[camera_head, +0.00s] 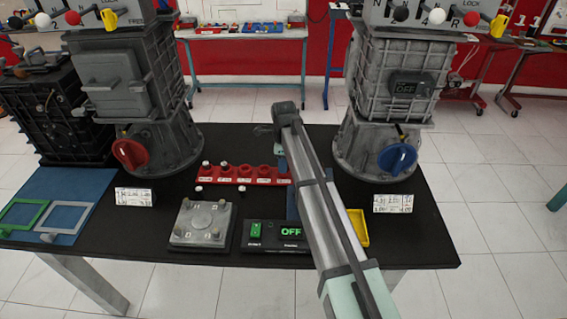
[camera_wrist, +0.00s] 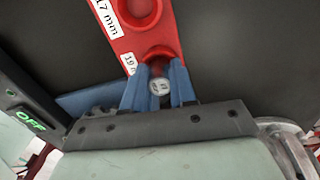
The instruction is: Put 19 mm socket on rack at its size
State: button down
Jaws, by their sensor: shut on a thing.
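The red rack (camera_head: 230,173) lies across the middle of the black table, with several round stations and white labels. In the wrist view the rack's end (camera_wrist: 150,40) shows a "17 mm" label and a partly hidden label starting "19". A round red station (camera_wrist: 160,53) is beside that second label. My gripper (camera_wrist: 159,88), with blue fingers, is shut on a small round silver socket (camera_wrist: 160,86), at the end of the rack close to this station. I cannot tell whether the socket touches the rack. In the head view my arm hides the socket and most of the gripper.
A grey plate block (camera_head: 203,223) and a black box with a green "OFF" display (camera_head: 277,236) stand in front of the rack. A yellow tray (camera_head: 358,228) is right of my arm. Engine trainers (camera_head: 160,145) (camera_head: 375,145) flank the rack. A blue mat (camera_head: 75,190) lies left.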

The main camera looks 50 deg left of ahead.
jog(key=shift+s+d+f, duration=0.15)
jog(key=shift+f, duration=0.35)
jog(key=shift+s+d+f, duration=0.1)
jog(key=shift+d+f, duration=0.05)
jog(key=shift+f, duration=0.3)
jog(key=c, duration=1.2)
grip_release()
jog(key=shift+o, duration=0.2)
jog(key=shift+r, duration=0.4)
jog(key=shift+o, duration=0.8)
jog(key=shift+a+r, duration=0.1)
jog(key=shift+r, duration=0.15)
jog(key=shift+w+a+r, duration=0.15)
jog(key=shift+w+r, duration=0.1)
jog(key=shift+r, duration=2.65)
